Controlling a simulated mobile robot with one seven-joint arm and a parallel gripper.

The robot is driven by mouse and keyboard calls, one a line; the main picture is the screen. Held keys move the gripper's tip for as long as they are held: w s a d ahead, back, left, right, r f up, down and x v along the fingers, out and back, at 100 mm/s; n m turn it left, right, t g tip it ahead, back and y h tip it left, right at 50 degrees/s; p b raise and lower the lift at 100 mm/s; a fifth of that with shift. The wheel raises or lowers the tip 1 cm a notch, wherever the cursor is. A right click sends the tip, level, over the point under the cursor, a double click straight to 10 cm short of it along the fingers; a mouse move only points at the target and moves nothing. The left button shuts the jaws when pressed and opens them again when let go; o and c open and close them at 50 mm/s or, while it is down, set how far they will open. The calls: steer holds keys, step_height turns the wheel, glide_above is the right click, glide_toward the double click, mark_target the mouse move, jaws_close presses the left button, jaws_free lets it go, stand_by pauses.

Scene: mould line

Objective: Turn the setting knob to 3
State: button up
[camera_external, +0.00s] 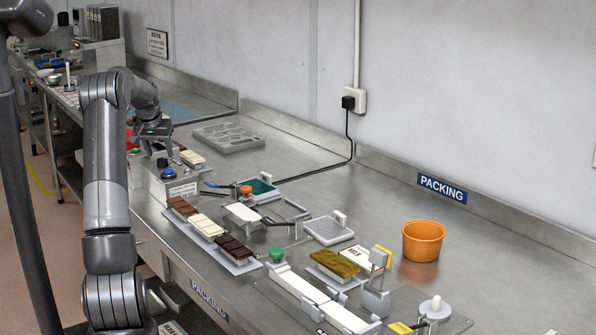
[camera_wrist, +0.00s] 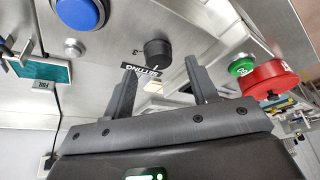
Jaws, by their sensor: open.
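The setting knob (camera_wrist: 157,52) is a round black knob on a grey metal panel in the wrist view. A black label reading SETTING (camera_wrist: 147,71) is beside it. My gripper (camera_wrist: 160,66) is open, with its two dark fingers spread apart and the knob in line with the gap between them. The fingers look empty, and I cannot tell how far their tips are from the knob.
A blue button (camera_wrist: 80,12) and a small metal knob (camera_wrist: 73,47) are on the panel. A green button (camera_wrist: 241,67) and a red button (camera_wrist: 270,78) are at the right. Chocolate bars, a grey mould (camera_external: 228,138) and an orange tub (camera_external: 423,241) stand on the bench.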

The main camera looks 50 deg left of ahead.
mark_target(162, 162)
steer(key=shift+x, duration=1.4)
steer(key=shift+c, duration=0.2)
steer(key=c, duration=0.9)
